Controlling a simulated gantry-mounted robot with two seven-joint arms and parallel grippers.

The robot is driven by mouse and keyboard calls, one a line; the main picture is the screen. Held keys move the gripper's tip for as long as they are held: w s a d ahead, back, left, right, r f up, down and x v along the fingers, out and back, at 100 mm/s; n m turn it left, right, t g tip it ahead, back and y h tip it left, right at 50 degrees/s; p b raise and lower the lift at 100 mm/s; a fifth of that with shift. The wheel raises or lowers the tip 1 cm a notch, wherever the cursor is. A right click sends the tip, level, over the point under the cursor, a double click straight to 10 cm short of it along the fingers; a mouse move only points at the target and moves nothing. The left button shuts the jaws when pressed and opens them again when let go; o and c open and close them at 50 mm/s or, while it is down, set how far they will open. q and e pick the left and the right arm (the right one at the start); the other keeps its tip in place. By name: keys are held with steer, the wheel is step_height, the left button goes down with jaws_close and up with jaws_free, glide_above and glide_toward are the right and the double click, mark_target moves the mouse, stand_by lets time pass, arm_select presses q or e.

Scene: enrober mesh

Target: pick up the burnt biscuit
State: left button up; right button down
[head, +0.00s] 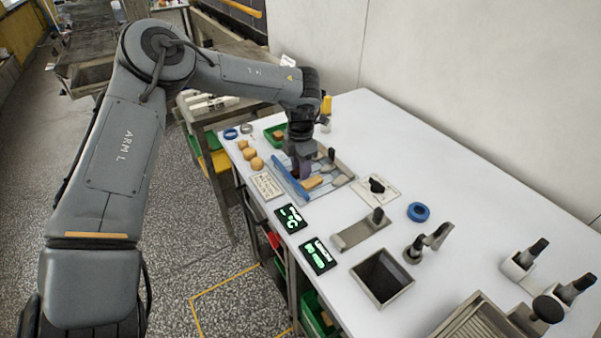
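My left gripper (301,168) points down over the blue-edged mesh tray (341,179) on the white table. Its fingers are small and dark here, and I cannot tell whether they are open or shut. A tan biscuit (313,183) lies on the mesh just right of and in front of the fingers. A dark patch shows by the fingertips; I cannot tell whether it is a burnt biscuit. Several golden biscuits (249,153) lie on the table left of the tray. A green bin (270,134) behind holds a brownish piece. My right gripper is not in view.
A label card (266,186) and two dark displays (318,255) lie along the front edge. The table's back right is clear.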

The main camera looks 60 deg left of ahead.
arm_select(q)
steer(key=c, duration=0.4)
steer(key=shift+c, duration=0.2)
step_height(320, 180, up, 10)
steer(key=p, duration=0.3)
stand_by(0.3)
